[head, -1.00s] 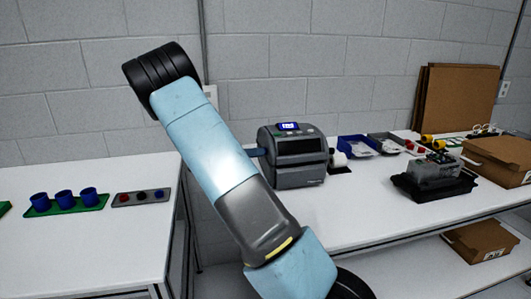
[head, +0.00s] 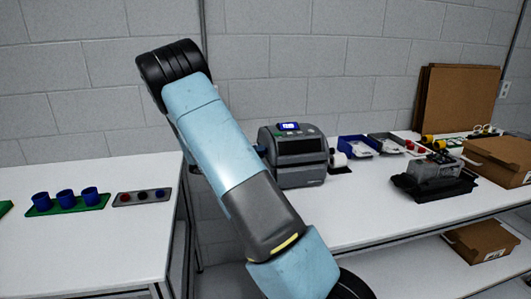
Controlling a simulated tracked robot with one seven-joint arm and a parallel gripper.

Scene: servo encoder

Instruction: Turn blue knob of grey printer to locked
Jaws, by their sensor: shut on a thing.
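The grey printer (head: 298,174) stands on the right-hand white table, close to the wall. Its small screen (head: 288,126) is lit blue on top. A small bluish part (head: 262,149) shows at the printer's left side, right beside my arm; it may be the blue knob, but most of it is covered and its setting cannot be read. My light-blue and black arm crosses the middle of the head view in front of the printer's left side. My gripper is not visible; my arm hides the area where the knob would be.
Right of the printer are a white roll (head: 338,160), a blue bin (head: 358,146), a black tray (head: 432,190) and a cardboard box (head: 497,160). The left table holds a green rack (head: 68,210) with blue cups and a grey button panel (head: 142,198). A gap separates the tables.

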